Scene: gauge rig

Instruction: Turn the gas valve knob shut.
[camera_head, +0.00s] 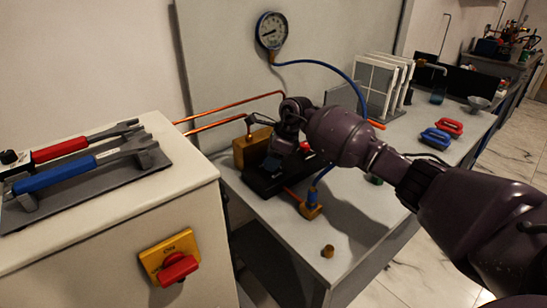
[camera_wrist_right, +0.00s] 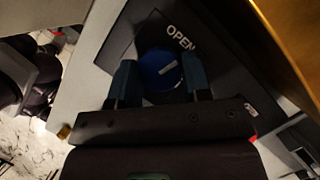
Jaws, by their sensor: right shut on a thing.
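The gas valve knob (camera_wrist_right: 158,72) is a blue disc with a short slanted white line, in the right wrist view. It sits on a dark plate (camera_wrist_right: 222,66) with the white word OPEN beside it. My right gripper (camera_wrist_right: 159,80) has one finger on each side of the knob and is shut on it. In the head view my right gripper (camera_head: 285,135) reaches down over the black base (camera_head: 262,183) by a brass block (camera_head: 252,149); it hides the knob there. My left gripper is not in view.
A pressure gauge (camera_head: 272,30) with a blue hose (camera_head: 335,68) is on the back panel. Copper pipes (camera_head: 230,112) run to the rig. A cabinet (camera_head: 95,235) at left carries red and blue-handled tools and a red switch (camera_head: 178,269). A white rack (camera_head: 385,85) stands behind.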

